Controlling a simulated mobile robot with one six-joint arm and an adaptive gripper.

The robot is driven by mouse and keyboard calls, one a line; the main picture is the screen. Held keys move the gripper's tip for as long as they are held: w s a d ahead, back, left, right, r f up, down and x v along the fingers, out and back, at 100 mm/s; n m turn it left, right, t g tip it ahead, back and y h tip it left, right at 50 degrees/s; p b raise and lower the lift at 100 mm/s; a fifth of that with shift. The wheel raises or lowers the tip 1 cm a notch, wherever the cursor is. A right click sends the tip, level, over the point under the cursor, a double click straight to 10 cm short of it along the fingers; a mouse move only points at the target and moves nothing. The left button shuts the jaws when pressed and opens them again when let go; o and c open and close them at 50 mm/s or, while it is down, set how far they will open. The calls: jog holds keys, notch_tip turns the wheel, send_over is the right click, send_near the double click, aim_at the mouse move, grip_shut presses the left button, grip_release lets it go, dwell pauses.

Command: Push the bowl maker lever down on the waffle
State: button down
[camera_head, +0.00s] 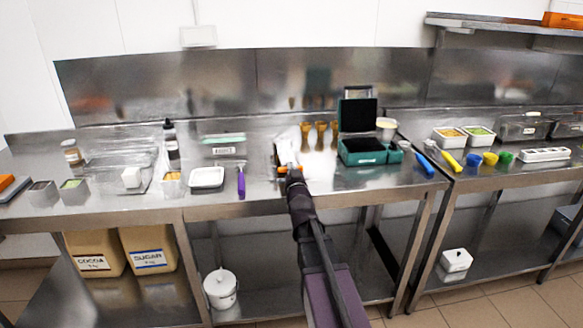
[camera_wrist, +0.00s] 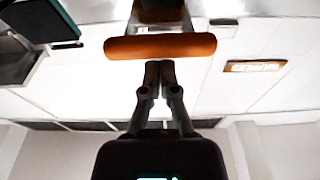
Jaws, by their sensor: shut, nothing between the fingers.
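The bowl maker lever ends in an orange bar handle (camera_wrist: 160,46), which lies across the upper middle of the wrist view. In the head view the orange handle (camera_head: 284,169) shows at the counter's middle, beside the pale metal bowl maker (camera_head: 283,153), partly hidden by my arm. My gripper (camera_wrist: 159,66) is shut and empty. Its fingertips are right at the handle's middle in the wrist view; whether they touch it I cannot tell. In the head view my gripper (camera_head: 291,172) is at the handle. I cannot make out the waffle.
A teal open-lidded appliance (camera_head: 362,151) stands right of the bowl maker. Golden cones (camera_head: 320,135) stand behind. A purple-handled tool (camera_head: 241,182) and white tray (camera_head: 207,178) lie left. A blue-handled tool (camera_head: 425,163) lies at the right. Bare counter (camera_head: 265,185) shows just left of my gripper.

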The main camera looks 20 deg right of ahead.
jog(key=f+b+v, duration=0.1)
jog(key=b+v, duration=0.3)
jog(key=v, duration=0.4)
jog(key=shift+f, duration=0.4)
dwell(0.5)
dwell(0.5)
jog(key=s+a+f+n+g+y, duration=0.1)
jog(key=s+a+f+g+y, duration=0.15)
jog(key=a+f+g, duration=0.35)
jog(key=s+a+f+g+y, duration=0.1)
jog(key=s+a+f+g, duration=0.2)
jog(key=f, duration=0.4)
jog(key=s+a+f+n+g+y, duration=0.1)
jog(key=s+a+f+g, duration=0.35)
jog(key=f, duration=0.25)
jog(key=s+a+f+g, duration=0.2)
jog(key=s+g, duration=0.4)
jog(key=s, duration=0.3)
notch_tip(320, 180, up, 15)
jog(key=p, duration=1.5)
jog(key=shift+r+n, duration=0.15)
jog(key=shift+n, duration=0.25)
